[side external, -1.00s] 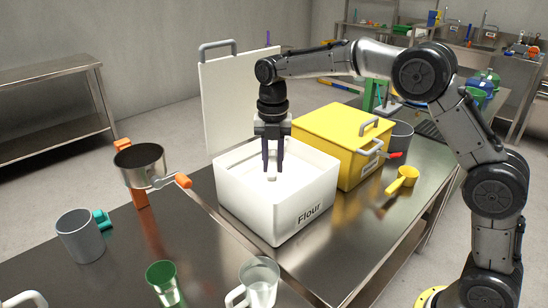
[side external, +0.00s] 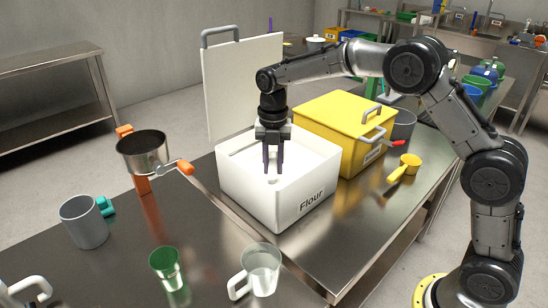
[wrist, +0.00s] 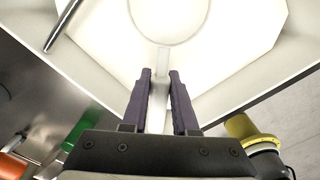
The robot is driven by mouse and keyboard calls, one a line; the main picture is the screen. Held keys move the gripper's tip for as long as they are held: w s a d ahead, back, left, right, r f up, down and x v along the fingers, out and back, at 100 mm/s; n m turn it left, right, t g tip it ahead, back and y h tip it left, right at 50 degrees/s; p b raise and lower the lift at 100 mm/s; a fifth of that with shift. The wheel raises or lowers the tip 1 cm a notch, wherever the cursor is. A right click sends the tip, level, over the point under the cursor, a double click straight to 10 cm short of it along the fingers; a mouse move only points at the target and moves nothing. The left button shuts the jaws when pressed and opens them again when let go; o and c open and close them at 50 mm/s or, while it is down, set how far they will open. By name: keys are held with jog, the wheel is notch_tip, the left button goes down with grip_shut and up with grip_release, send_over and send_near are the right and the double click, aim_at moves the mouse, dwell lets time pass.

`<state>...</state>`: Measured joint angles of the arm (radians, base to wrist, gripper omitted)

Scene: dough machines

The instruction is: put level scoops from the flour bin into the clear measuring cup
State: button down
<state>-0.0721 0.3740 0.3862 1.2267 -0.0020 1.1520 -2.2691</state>
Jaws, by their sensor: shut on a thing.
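The white flour bin (side external: 262,199), marked "Flour", stands open on the steel table with pale flour inside. My gripper (side external: 273,168) points down into it and is shut on a white scoop. The scoop's handle shows between the fingers in the wrist view (wrist: 159,95), with its round bowl beyond them over or in the pale flour. White on white hides how full the bowl is. The clear measuring cup (side external: 262,270) stands upright near the front edge of the picture, apart from the bin, its handle to the left.
A yellow lidded bin (side external: 322,130) stands just behind and right of the flour bin. A white lid-like panel (side external: 243,85) stands upright behind it. A metal sieve (side external: 142,152), grey jug (side external: 83,222) and green cup (side external: 165,266) stand left. A yellow scoop (side external: 405,168) lies right.

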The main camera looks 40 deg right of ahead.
jog(key=shift+w+f, duration=0.15)
jog(key=shift+f, duration=0.95)
jog(key=shift+w+r, duration=0.15)
jog(key=shift+w, duration=0.25)
jog(key=shift+w, duration=0.9)
jog(key=shift+w, duration=0.3)
jog(key=shift+w, duration=1.65)
dwell(1.2)
jog(key=shift+s, duration=0.1)
jog(key=shift+s, duration=3.35)
jog(key=shift+r, duration=4.5)
